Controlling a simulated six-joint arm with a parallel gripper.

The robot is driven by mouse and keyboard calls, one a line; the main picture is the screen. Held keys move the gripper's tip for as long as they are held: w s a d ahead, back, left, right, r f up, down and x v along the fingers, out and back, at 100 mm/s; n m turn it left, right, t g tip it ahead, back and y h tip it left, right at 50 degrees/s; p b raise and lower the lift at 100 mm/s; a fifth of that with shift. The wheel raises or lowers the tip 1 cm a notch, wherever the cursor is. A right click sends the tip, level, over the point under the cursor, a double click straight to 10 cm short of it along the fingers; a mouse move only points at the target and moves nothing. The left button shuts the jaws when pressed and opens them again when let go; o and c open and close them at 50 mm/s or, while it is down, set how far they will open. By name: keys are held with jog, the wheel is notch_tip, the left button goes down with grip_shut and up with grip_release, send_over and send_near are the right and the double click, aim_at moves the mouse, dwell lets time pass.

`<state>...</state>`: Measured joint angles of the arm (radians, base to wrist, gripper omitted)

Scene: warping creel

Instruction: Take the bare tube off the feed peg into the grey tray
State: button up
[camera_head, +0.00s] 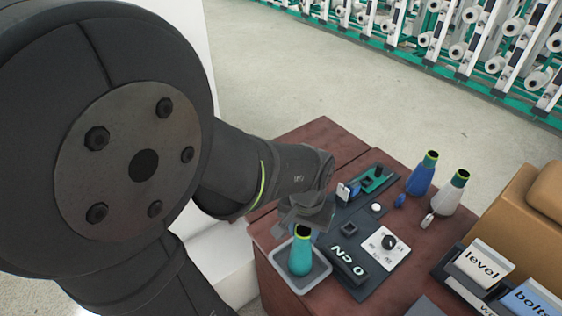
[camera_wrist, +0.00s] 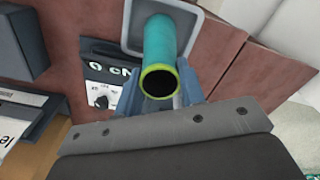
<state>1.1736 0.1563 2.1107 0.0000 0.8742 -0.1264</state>
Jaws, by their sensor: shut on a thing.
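The bare tube (camera_head: 300,256) is teal with a yellow-green rim and an open, hollow top. It stands roughly upright over the grey tray (camera_head: 321,276), with its lower end within the tray's outline; I cannot tell whether it touches the floor. My gripper (camera_head: 303,226) is shut on the tube near its rim. In the wrist view the tube (camera_wrist: 163,45) sits between the two blue-grey jaws of my gripper (camera_wrist: 160,88), and part of the tray (camera_wrist: 131,30) shows behind it. I cannot make out the feed peg for sure.
A dark panel (camera_head: 357,222) with a "0 cN" display and a white dial plate (camera_head: 384,247) lies right of the tray. A blue cone (camera_head: 420,178) and a white cone (camera_head: 450,193) stand behind it. Labelled bins (camera_head: 480,265) are at the right. The creel (camera_head: 440,40) is far behind.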

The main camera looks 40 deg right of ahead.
jog(key=shift+f, duration=0.4)
jog(key=shift+f, duration=0.25)
dwell(0.3)
jog(key=o, duration=1.3)
jog(key=shift+o, duration=0.2)
jog(key=shift+r, duration=3.5)
